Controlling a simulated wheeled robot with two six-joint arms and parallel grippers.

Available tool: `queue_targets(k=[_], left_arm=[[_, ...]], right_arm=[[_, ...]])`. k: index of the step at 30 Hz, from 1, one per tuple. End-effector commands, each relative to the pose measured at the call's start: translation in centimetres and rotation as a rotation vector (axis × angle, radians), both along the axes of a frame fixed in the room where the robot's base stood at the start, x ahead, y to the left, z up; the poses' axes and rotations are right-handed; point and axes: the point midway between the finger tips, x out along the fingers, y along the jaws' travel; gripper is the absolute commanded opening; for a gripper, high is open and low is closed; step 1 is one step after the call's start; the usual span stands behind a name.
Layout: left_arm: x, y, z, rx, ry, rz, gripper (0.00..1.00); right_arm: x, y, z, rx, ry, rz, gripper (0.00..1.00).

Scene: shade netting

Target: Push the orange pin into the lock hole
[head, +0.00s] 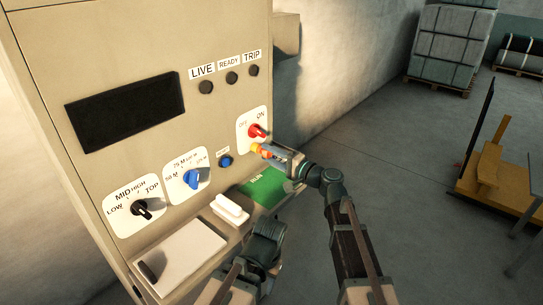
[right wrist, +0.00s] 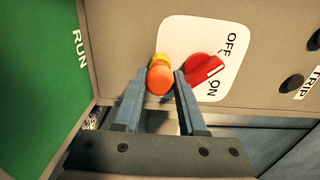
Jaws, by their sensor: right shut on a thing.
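The orange pin (right wrist: 160,79) is between the fingertips of my right gripper (right wrist: 159,74), which is shut on it. The pin also shows in the head view (head: 265,153), at the tip of the right gripper (head: 270,152). A yellow piece (right wrist: 161,60) sits just behind the pin, against the white OFF/ON plate (right wrist: 185,35). It is beside the red switch knob (right wrist: 205,68). The lock hole itself is hidden; I cannot tell how deep the pin sits. My left gripper (head: 266,234) is low in the head view, above the console ledge; its fingers do not show clearly.
The cabinet panel holds a blue button (head: 225,162), a blue dial (head: 191,179) and a black dial (head: 141,209). A green RUN plate (head: 262,188), a white block (head: 230,208) and a clipboard (head: 182,260) lie on the ledge.

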Motion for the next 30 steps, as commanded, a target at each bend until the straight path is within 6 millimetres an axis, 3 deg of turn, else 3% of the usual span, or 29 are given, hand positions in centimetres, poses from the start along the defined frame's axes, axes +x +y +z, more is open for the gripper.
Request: queue_targets(k=[9,10,15,25,30], left_arm=[[0.0,0.0,0.0,0.000,0.000,0.000,0.50],[0.0,0.0,0.0,0.000,0.000,0.000,0.50],[0.0,0.0,0.0,0.000,0.000,0.000,0.50],[0.0,0.0,0.0,0.000,0.000,0.000,0.50],[0.0,0.0,0.0,0.000,0.000,0.000,0.50]], right_arm=[[0.2,0.2,0.0,0.001,0.000,-0.001,0.00],[0.2,0.2,0.0,0.001,0.000,-0.001,0.46],[0.1,0.2,0.0,0.001,-0.001,-0.001,0.76],[-0.1,-0.1,0.0,0.000,0.000,-0.001,0.76],[-1.5,-1.9,0.0,0.000,0.000,-0.003,0.76]])
